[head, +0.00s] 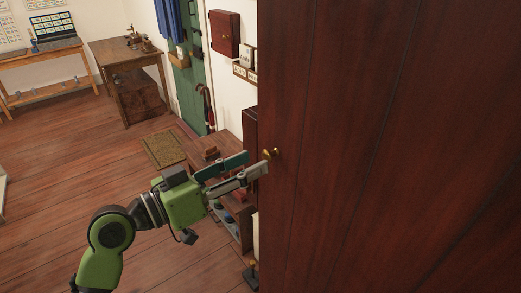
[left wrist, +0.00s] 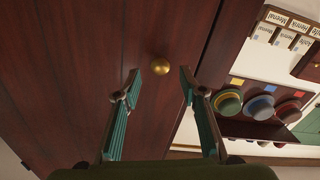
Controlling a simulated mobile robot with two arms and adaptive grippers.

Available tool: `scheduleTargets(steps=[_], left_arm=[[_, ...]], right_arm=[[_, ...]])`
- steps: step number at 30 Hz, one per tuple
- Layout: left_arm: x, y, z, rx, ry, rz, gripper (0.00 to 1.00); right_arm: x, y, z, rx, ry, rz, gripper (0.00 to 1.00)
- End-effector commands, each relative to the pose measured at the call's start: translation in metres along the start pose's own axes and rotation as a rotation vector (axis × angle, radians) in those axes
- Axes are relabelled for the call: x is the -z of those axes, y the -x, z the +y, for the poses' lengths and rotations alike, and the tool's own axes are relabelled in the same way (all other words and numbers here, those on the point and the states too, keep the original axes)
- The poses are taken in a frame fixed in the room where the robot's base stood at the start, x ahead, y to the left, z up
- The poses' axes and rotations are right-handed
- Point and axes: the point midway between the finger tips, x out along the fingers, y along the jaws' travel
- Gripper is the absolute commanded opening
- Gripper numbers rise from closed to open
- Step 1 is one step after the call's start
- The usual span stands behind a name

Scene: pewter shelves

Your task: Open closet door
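The closet door (head: 370,130) is a large reddish-brown panelled surface filling the right side of the head view. I see no open gap at its edge. Its small round brass knob (head: 268,154) is near the left edge; the knob (left wrist: 160,67) also shows in the left wrist view, above the centre. My left gripper (head: 257,162) is at the knob, reaching in from the left. In the left wrist view the gripper (left wrist: 159,76) is open, with one finger on each side of the knob and space between. Contact is not visible. My right gripper is not in view.
A low wooden bench (head: 203,146) stands left of the closet, below the green door (head: 188,85). A mat (head: 164,150) lies on the floor. Green, blue and red hats (left wrist: 260,106) show beside the closet in the left wrist view. The wooden floor at left is mostly clear.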

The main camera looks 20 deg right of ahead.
Motion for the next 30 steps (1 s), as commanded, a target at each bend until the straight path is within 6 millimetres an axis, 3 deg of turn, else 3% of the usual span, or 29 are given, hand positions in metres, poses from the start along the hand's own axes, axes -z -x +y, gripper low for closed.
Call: scheduleTargets(steps=[7, 18, 19, 23, 30], left_arm=[[0.002, -0.033, 0.000, 0.000, 0.002, 0.001, 0.38], [-0.001, -0.039, 0.000, 0.001, -0.001, -0.001, 0.38], [-0.001, -0.039, 0.000, 0.001, -0.001, -0.001, 0.36], [-0.001, -0.039, 0.000, 0.001, -0.001, -0.001, 0.02], [-0.001, -0.039, 0.000, 0.001, -0.001, -0.001, 0.00]], right_arm=[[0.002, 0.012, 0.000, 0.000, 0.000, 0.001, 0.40], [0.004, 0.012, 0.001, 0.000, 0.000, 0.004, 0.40], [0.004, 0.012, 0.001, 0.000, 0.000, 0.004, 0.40], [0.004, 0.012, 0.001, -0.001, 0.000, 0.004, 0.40], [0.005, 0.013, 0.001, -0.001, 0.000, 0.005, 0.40]])
